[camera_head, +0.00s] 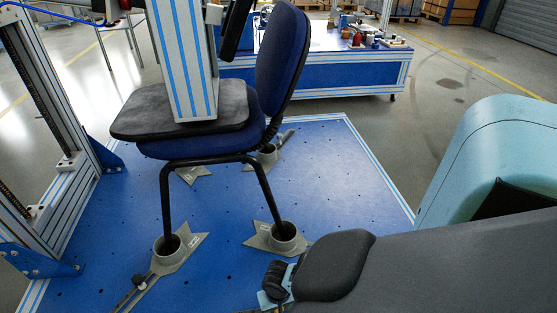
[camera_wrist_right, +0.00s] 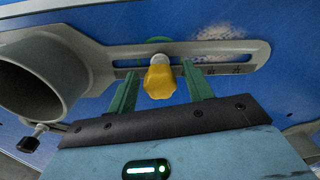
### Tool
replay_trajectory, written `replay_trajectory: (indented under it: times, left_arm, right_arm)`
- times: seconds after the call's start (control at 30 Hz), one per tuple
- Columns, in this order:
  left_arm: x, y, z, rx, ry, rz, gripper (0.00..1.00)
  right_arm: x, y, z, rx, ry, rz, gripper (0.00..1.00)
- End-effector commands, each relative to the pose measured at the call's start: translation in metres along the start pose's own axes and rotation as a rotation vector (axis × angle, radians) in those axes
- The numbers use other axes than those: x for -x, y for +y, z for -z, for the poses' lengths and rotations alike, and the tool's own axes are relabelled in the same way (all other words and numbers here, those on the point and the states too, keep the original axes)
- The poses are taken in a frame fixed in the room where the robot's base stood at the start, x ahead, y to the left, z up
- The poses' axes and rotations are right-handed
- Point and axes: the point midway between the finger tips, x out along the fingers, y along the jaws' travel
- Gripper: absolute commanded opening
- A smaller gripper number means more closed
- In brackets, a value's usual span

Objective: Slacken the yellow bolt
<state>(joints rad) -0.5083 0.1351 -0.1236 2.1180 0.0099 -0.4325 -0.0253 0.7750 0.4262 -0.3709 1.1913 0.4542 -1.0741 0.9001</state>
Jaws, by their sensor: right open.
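The yellow bolt (camera_wrist_right: 159,84) has a lobed knob and sits at the slot of a grey slotted bracket (camera_wrist_right: 240,57) in the right wrist view. My right gripper (camera_wrist_right: 158,76) is open, with one green finger on each side of the bolt. Small gaps seem to show between the fingers and the knob, so I cannot tell of any contact. In the head view my right arm fills the lower right and the bolt is hidden. My left gripper is not in view.
A blue chair (camera_head: 282,62) stands with its legs in grey cup holders (camera_head: 284,237) on a blue platform (camera_head: 345,180). A press column (camera_head: 183,60) meets its seat. A black knob (camera_wrist_right: 28,144) and a round cup (camera_wrist_right: 45,80) are left of the bolt.

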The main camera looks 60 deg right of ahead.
Motion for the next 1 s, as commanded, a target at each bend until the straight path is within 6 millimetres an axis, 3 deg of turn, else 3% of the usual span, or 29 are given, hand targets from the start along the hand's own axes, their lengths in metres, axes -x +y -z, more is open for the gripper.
replay_trajectory:
  times: [0.17, 0.5, 0.77, 1.0]
  left_arm:
    - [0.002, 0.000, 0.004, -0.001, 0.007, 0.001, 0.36]
    - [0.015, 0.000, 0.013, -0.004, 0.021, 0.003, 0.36]
    - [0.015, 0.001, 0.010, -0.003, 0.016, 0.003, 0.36]
    - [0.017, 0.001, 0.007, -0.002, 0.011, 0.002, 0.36]
  right_arm:
    - [0.001, -0.001, 0.000, -0.041, 0.001, 0.001, 0.51]
    - [0.002, -0.001, 0.000, -0.333, 0.000, 0.001, 0.51]
    - [0.000, 0.000, 0.001, -0.350, 0.001, 0.000, 0.51]
    - [0.000, 0.000, 0.000, -0.348, 0.001, 0.000, 0.20]
